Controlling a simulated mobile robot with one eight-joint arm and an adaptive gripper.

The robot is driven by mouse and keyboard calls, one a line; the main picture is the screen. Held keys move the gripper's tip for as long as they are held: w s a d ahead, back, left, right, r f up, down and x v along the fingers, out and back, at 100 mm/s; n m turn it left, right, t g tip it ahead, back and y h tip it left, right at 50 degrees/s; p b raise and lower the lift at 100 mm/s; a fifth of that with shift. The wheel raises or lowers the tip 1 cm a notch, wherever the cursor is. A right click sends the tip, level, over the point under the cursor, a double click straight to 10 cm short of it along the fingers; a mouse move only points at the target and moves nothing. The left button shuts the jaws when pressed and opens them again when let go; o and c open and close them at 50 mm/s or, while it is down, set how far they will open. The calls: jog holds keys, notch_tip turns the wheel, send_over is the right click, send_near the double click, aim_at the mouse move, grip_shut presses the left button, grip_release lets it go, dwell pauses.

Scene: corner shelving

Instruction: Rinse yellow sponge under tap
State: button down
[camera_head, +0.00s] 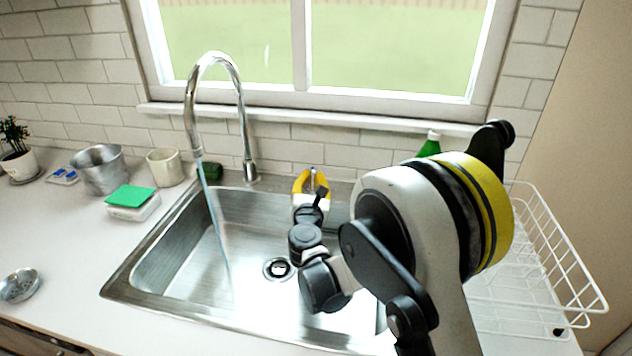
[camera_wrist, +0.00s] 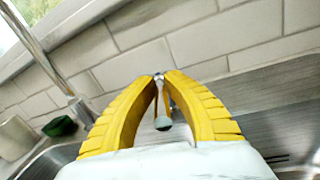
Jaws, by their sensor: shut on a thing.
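My gripper (camera_wrist: 160,76) has yellow ribbed fingers drawn together at the tips. They are shut on a small, thin thing (camera_wrist: 163,123) with a rounded grey end, which I cannot identify and which the fingers partly hide. In the head view my gripper (camera_head: 312,174) is over the back right part of the sink (camera_head: 160,258). The chrome tap (camera_head: 215,58) arches over the sink's left part, to the left of my gripper. A stream of water (camera_head: 213,215) runs from it into the basin, apart from my gripper. I cannot make out a yellow sponge.
A green sponge (camera_head: 130,196) lies on a white box (camera_head: 136,210) at left. A dark green item (camera_head: 211,171) sits behind the sink, near a beige cup (camera_head: 165,167) and metal pot (camera_head: 99,171). A green bottle (camera_head: 429,147) and white rack (camera_head: 555,265) are at right.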

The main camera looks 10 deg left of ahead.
jog(key=shift+y, duration=0.3)
jog(key=c, duration=1.5)
grip_release()
jog(key=s, duration=0.4)
jog(key=s+d, duration=0.1)
jog(key=s, duration=0.2)
jog(key=s+d, duration=0.1)
jog(key=s, duration=0.3)
jog(key=shift+s+d, duration=0.1)
jog(key=shift+s, duration=0.25)
jog(key=o, duration=1.1)
